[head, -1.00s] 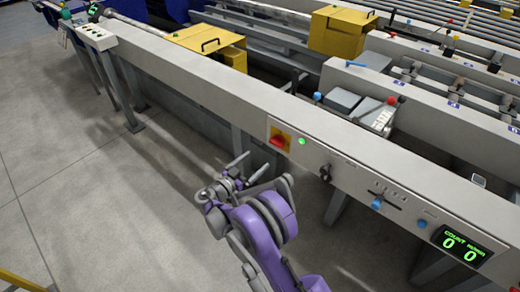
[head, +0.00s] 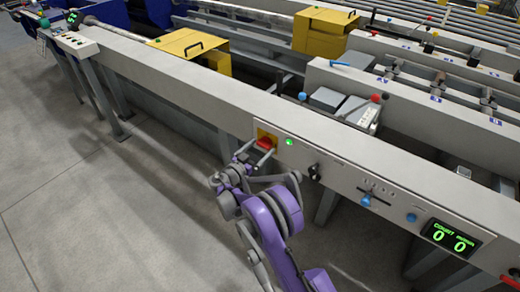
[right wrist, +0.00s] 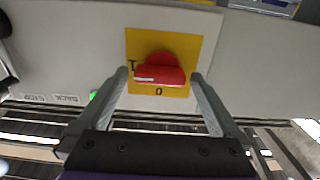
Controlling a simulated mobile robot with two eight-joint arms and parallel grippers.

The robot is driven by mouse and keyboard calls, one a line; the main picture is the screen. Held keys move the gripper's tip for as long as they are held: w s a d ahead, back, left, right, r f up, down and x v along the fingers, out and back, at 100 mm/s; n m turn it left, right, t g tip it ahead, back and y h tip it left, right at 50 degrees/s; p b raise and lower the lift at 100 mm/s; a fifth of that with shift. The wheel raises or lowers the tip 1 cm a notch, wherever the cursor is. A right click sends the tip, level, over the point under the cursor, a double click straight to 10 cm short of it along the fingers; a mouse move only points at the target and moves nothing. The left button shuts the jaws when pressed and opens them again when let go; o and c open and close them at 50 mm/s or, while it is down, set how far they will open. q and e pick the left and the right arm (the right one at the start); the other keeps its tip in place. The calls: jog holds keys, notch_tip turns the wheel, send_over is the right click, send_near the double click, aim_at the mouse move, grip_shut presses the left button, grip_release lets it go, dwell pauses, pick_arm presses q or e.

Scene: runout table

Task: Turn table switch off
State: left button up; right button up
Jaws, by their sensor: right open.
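The table switch (head: 267,142) is a red rotary handle on a yellow plate, set in the grey front panel of the runout table. In the right wrist view the red handle (right wrist: 160,72) lies across the plate, its white-marked end toward the "I" at the left; the "0" is on the plate's near edge. My right gripper (head: 255,155) is open in front of the switch. In the right wrist view its fingers (right wrist: 160,82) stand on either side of the handle, apparently not touching it. A green lamp (head: 289,142) glows beside the switch. My left gripper is not in view.
Right of the switch, the panel has a black knob (head: 314,172), a slider with a blue knob (head: 366,200), a blue button (head: 411,217) and a green count display (head: 451,239). Yellow covers (head: 193,45) stand behind. The floor in front is clear.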

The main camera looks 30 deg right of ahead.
jog(key=shift+c, duration=0.2)
jog(key=c, duration=1.2)
jog(key=shift+n, duration=0.3)
jog(key=n+b, duration=0.1)
jog(key=n, duration=0.2)
jog(key=shift+n, duration=0.3)
jog(key=n+b, duration=0.1)
jog(key=n, duration=0.3)
jog(key=shift+n+b, duration=0.3)
jog(key=shift+b, duration=0.05)
jog(key=n+b, duration=0.1)
jog(key=n, duration=0.3)
jog(key=shift+n, duration=0.3)
jog(key=n+b, duration=0.1)
jog(key=n, duration=0.3)
jog(key=shift+a+n, duration=0.1)
jog(key=shift+n, duration=0.2)
jog(key=shift+r, duration=0.1)
